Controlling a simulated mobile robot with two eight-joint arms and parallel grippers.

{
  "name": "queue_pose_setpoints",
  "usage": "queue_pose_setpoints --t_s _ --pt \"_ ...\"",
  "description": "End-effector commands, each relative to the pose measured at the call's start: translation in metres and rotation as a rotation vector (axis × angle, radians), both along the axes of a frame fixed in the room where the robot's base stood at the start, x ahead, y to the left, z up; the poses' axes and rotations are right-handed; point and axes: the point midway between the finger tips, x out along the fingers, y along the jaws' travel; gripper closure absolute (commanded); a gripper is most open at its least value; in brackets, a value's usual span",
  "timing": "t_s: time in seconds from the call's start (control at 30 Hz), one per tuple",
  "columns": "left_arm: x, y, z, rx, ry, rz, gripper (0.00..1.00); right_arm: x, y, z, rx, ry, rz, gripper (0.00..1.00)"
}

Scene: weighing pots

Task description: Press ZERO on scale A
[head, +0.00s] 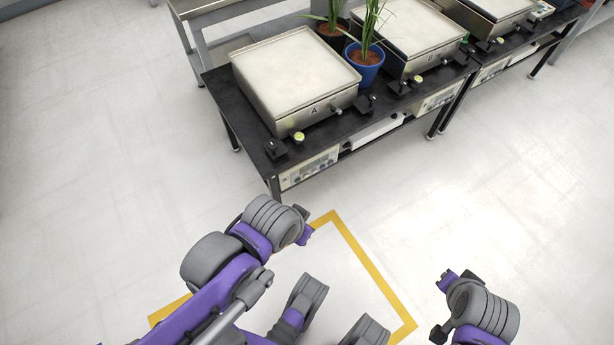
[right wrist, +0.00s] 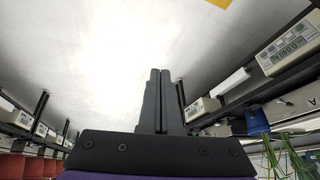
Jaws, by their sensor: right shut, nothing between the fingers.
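Scale A (head: 295,75) is a steel box with a pale flat top and a letter A on its front, at the front end of a black bench in the head view. Its control panel (head: 310,168), with display and small buttons, is under the bench edge. The panel also shows upside down at the right of the right wrist view (right wrist: 288,45). My right gripper (right wrist: 160,72) is shut and empty, apart from the panel. Which button is ZERO is too small to read.
A blue plant pot (head: 364,66) stands right of scale A, beside a second scale (head: 408,40). Small black parts (head: 276,148) sit along the bench's front edge. Yellow floor tape (head: 365,262) lies before the bench (head: 236,112). The floor between is clear.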

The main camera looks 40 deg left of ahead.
Motion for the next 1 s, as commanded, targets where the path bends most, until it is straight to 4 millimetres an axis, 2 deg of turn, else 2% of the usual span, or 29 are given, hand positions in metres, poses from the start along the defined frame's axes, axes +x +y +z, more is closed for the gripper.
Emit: queue_pose_setpoints --t_s 0.03,0.2,0.4,0.5,0.63,0.73,0.9,1.0 --pt "0.0 0.0 0.001 0.0 0.0 0.0 1.0 0.024 0.014 -0.004 0.025 -0.021 -0.021 1.0" --pt "0.0 0.0 0.003 0.0 -0.001 0.0 1.0 0.088 0.06 -0.026 0.131 -0.093 -0.118 1.0" --pt "-0.001 0.0 0.005 0.0 -0.001 0.0 1.0 0.145 0.131 -0.07 0.282 -0.161 -0.217 1.0" --pt "-0.001 0.0 0.006 0.0 -0.002 0.0 1.0 0.162 0.171 -0.099 0.368 -0.186 -0.263 1.0" --pt "-0.001 0.0 0.007 0.0 -0.002 0.0 1.0 0.173 0.225 -0.141 0.489 -0.208 -0.315 1.0" --pt "-0.001 0.0 0.009 0.0 -0.002 0.0 1.0 0.171 0.266 -0.177 0.589 -0.215 -0.35 1.0" --pt "-0.001 0.0 0.01 0.0 -0.003 0.0 1.0 0.15 0.326 -0.234 0.753 -0.207 -0.402 1.0" --pt "-0.002 0.0 0.011 0.0 -0.003 0.0 1.0 0.134 0.35 -0.26 0.829 -0.195 -0.425 1.0"
